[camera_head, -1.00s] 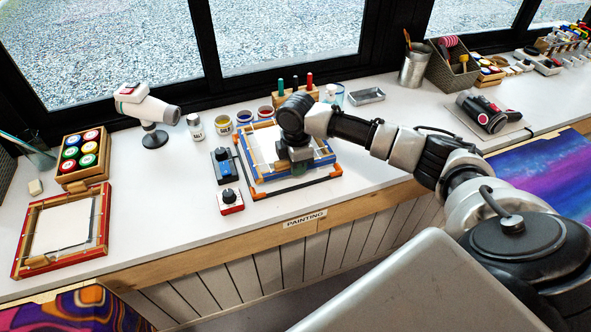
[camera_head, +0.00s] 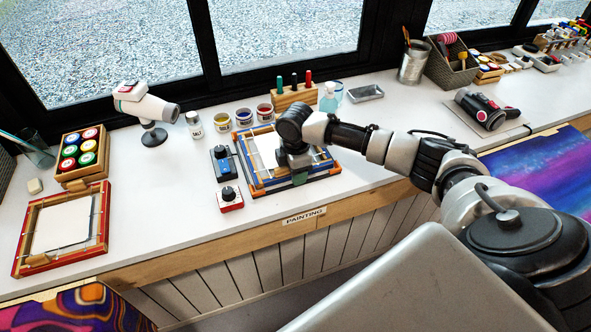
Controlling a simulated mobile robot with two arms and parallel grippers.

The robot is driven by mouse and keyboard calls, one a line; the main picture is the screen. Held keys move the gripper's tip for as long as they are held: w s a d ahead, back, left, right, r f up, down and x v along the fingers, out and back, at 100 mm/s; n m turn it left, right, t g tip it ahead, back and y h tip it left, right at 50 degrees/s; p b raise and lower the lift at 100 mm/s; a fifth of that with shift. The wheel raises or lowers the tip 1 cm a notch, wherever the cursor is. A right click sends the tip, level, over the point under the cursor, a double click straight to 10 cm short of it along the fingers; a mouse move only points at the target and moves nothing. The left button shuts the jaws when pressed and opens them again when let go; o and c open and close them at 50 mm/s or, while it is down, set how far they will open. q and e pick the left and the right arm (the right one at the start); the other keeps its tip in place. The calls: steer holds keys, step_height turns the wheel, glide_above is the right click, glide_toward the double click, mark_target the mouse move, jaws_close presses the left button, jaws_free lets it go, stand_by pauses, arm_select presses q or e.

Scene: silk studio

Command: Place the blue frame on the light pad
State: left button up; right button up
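The blue frame (camera_head: 249,165), with wooden parts and a pale screen inside, lies at the middle of the counter over an orange-edged base. The base is mostly covered by the frame, with its orange edge (camera_head: 334,170) showing at the right. I cannot make out the light pad's surface under the frame. My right gripper (camera_head: 299,179) reaches in from the right and points down at the frame's front side. It appears shut on the frame, though its fingertips are partly hidden. My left gripper is not in view.
A blue device (camera_head: 223,165) and a red-based knob box (camera_head: 230,198) stand close to the frame's left. Paint jars (camera_head: 244,118) and a wooden tool block (camera_head: 294,96) stand behind. A red frame (camera_head: 62,225) lies at far left.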

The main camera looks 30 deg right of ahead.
step_height(320, 180, up, 12)
steer(key=b, duration=0.1)
stand_by(2.4)
